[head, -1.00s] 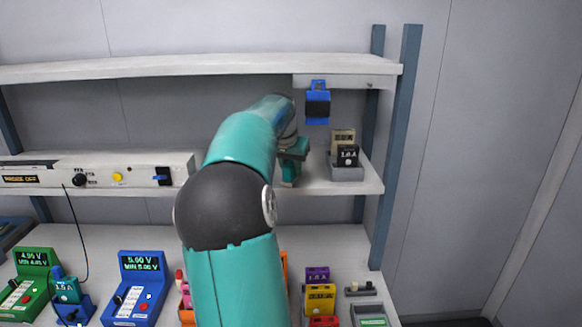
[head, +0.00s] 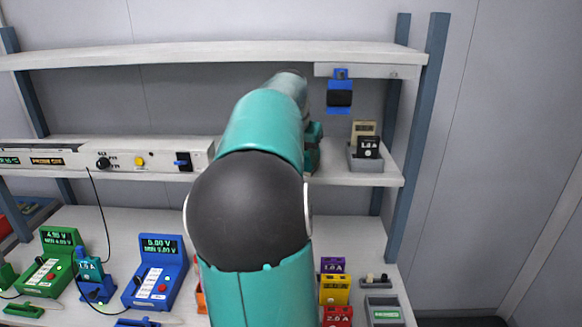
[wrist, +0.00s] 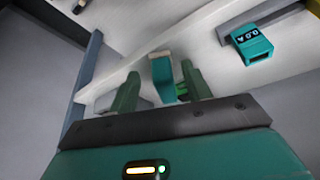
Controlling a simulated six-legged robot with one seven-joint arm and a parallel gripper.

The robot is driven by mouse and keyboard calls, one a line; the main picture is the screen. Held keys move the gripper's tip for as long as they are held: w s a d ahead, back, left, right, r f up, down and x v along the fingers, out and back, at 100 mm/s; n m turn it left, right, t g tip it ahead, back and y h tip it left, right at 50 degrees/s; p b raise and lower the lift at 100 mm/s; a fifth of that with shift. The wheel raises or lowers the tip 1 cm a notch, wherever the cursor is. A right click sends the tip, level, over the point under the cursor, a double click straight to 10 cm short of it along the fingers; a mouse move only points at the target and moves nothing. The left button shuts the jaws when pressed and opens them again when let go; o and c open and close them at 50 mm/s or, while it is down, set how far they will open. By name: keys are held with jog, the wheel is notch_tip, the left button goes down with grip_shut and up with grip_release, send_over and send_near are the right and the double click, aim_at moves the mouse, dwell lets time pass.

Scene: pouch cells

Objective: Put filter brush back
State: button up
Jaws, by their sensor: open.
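My gripper (wrist: 160,82) is open in the wrist view, its two dark green fingers apart. A teal block with a tan end (wrist: 162,72) shows between the fingers; I cannot tell whether they touch it. No label marks a filter brush, so I cannot tell whether this block is it. In the head view, my gripper (head: 313,148) is partly hidden by my arm, over the right part of the middle shelf (head: 340,179). A blue holder with a dark block (head: 340,94) hangs below the upper shelf, right of and above my gripper.
A grey tray (head: 378,163) with a tan block (head: 363,129) and a black block (head: 369,147) stands right of my gripper. A teal labelled block (wrist: 252,45) shows in the wrist view. Blue posts (head: 418,140) bound the shelves. The bench below holds meters and coloured blocks.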

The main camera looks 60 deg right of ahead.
jog(key=a, duration=0.7)
jog(key=shift+s, duration=0.25)
jog(key=shift+a, duration=0.15)
jog(key=w+a+f+n+t+y, duration=0.1)
jog(key=w+a+n, duration=0.15)
jog(key=a, duration=0.65)
jog(key=w+a+f+n+t+y, duration=0.15)
jog(key=a+n, duration=0.25)
jog(key=a, duration=0.5)
jog(key=w+a+f+n+t+y, duration=0.1)
jog(key=w+a+n+t, duration=0.15)
jog(key=a, duration=0.65)
jog(key=s+a+f+n, duration=0.3)
jog(key=a+n, duration=0.1)
jog(key=a, duration=0.4)
jog(key=s+a+f+n+y, duration=0.1)
jog(key=s+a+f+n, duration=0.2)
jog(key=a, duration=0.6)
jog(key=shift+a+n, duration=0.15)
jog(key=shift+n, duration=0.45)
jog(key=shift+c, duration=0.2)
